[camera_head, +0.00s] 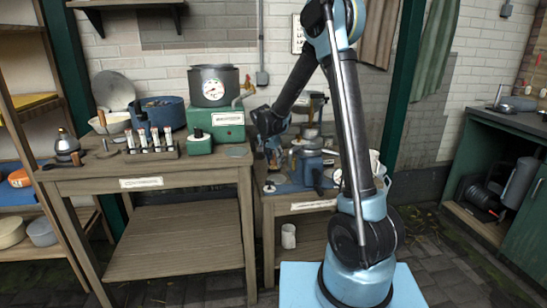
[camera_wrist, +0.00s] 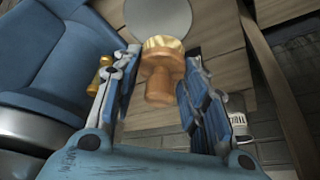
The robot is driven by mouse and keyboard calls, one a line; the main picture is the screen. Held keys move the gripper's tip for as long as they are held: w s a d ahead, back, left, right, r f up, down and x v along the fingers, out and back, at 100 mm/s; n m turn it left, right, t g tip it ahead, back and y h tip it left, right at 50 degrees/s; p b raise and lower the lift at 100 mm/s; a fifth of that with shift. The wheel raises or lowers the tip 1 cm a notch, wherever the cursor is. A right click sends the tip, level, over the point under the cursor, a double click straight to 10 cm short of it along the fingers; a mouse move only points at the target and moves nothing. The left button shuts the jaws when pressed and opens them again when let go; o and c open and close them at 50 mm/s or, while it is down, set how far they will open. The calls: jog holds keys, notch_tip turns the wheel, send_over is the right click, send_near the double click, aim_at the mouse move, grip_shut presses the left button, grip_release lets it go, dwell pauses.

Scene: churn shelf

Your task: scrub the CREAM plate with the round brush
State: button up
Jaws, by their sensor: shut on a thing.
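The round brush (camera_wrist: 160,75) has a turned wooden handle and a pale bristle ring. In the wrist view my gripper (camera_wrist: 158,82) is shut on it, with a finger on each side and the bristles facing away from the camera. A round grey plate (camera_wrist: 158,18) lies just beyond the bristles. I cannot read a CREAM label on it, and whether the bristles touch it is unclear.
A blue machine body (camera_wrist: 45,60) fills the left of the wrist view. The left table (camera_head: 150,182) carries a gauge pot (camera_head: 213,87), a blue basin (camera_head: 160,112) and a rack of vials (camera_head: 151,143). A white canister (camera_head: 289,236) stands on the lower shelf.

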jog(key=shift+r, duration=1.1)
